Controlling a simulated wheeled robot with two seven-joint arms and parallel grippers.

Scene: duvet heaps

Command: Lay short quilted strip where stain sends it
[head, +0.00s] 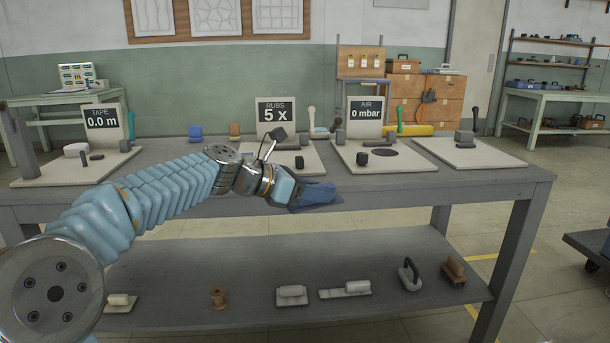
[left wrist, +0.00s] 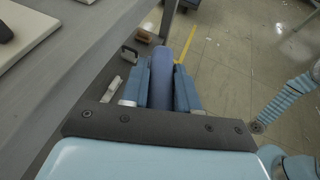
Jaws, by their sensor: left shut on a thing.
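My left gripper (head: 305,197) reaches over the front edge of the workbench, in front of its middle. It is shut on a blue strip (head: 320,191), which sticks out to the right past the fingers. In the left wrist view the strip (left wrist: 161,72) stands between the two fingers of the left gripper (left wrist: 167,85). I cannot make out a stain or quilting on it. My right gripper is not in view.
On the bench (head: 500,177) stand a TAPE station (head: 25,180) reading 0.0 m, a RUBS station (head: 300,163) reading 5 x, an AIR station (head: 345,155) reading 0 mbar, and a plain board (head: 490,157) at right. The lower shelf (head: 240,260) carries several small tools.

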